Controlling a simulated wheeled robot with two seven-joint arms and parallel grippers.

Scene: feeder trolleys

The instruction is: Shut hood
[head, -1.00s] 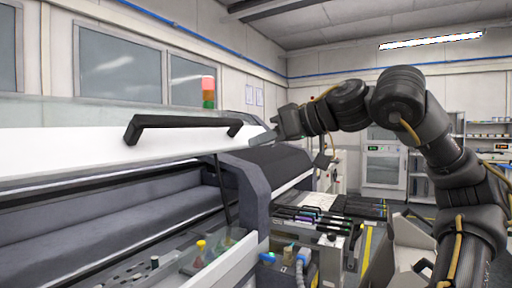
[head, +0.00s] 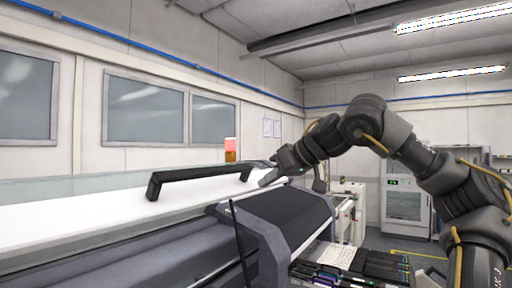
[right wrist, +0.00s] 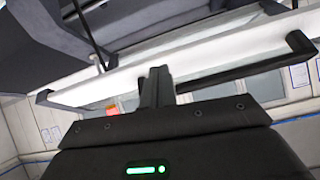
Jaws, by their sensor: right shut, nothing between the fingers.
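The hood (head: 95,222) is a long white panel with a clear upper part, on the left in the head view. It stands raised, with a thin dark strut (head: 240,240) below its right end. Its black bar handle (head: 200,174) runs along the front face. My right gripper (head: 266,180) is shut and empty by the handle's right end. In the right wrist view its closed fingers (right wrist: 157,86) overlap the white hood edge beside the handle (right wrist: 245,72). I cannot tell whether they touch it. My left gripper is not in view.
The dark grey machine body (head: 285,215) lies under and right of the hood. A signal light (head: 231,149) stands behind it. Feeder slots (head: 340,265) are at the lower right, and a white cabinet (head: 404,205) stands at the back right.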

